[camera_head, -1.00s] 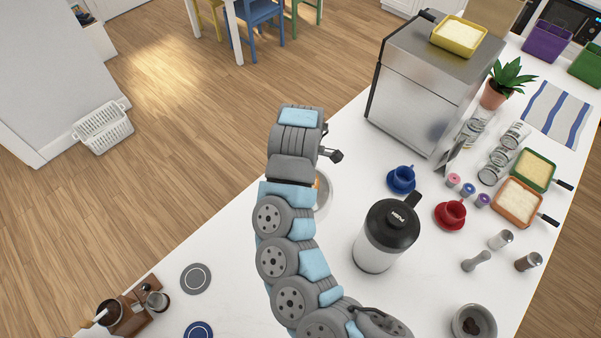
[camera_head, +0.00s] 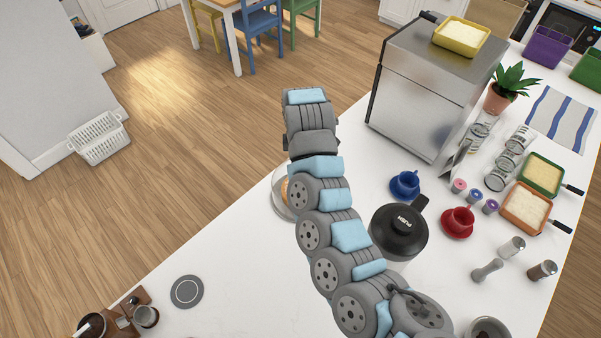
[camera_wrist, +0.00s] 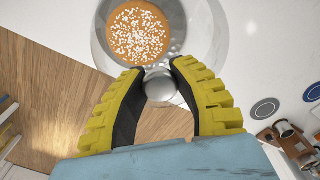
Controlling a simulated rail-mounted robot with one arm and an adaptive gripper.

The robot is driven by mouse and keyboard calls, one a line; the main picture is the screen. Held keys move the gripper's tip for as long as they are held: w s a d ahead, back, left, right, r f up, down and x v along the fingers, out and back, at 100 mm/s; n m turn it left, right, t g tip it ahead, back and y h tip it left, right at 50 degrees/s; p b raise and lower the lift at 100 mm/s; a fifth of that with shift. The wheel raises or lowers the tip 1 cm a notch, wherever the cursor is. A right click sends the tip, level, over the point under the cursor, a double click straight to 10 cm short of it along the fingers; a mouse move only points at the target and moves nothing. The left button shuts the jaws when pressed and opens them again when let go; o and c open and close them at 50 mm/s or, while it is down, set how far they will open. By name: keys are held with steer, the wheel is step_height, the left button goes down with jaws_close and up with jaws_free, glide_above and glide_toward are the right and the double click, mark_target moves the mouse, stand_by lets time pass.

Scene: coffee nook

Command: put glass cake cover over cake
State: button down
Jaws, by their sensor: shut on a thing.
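The cake (camera_wrist: 138,36), orange-brown with white sprinkles, shows at the top of the wrist view, seen at least partly through clear glass. In the head view only a sliver of the cake (camera_head: 284,189) shows beside my arm. The glass cake cover (camera_wrist: 216,32) has a round grey knob (camera_wrist: 160,86). My gripper (camera_wrist: 159,76), with yellow and black fingers, is shut on the knob. The knob appears below the cake in the wrist view, off its middle. I cannot tell how high the cover is above the counter. In the head view my arm hides my gripper.
A jug with a black lid (camera_head: 399,230) stands close right of my arm. A steel machine (camera_head: 425,95) is at the back. The counter's left edge runs close to the cake. A grey coaster (camera_head: 187,291) lies at lower left.

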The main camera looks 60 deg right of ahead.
steer(key=shift+w+d+f+b, duration=0.2)
steer(key=shift+d+f, duration=0.05)
steer(key=shift+f, duration=0.2)
steer(key=shift+w+d+f+b, duration=0.15)
steer(key=shift+w+d+f, duration=0.1)
steer(key=shift+f, duration=0.15)
steer(key=shift+w+d+f, duration=0.15)
steer(key=shift+d+f, duration=0.35)
steer(key=shift+w+d+f+p, duration=0.25)
steer(key=shift+d+f, duration=0.2)
steer(key=shift+f, duration=0.15)
steer(key=shift+w+d+f+p, duration=0.1)
steer(key=shift+w+d+f, duration=0.15)
steer(key=shift+d+f, duration=0.25)
steer(key=shift+a+f, duration=0.1)
steer(key=shift+f, duration=0.15)
steer(key=shift+d+f+p, duration=0.2)
steer(key=shift+f+p, duration=0.3)
steer(key=shift+f, duration=1.25)
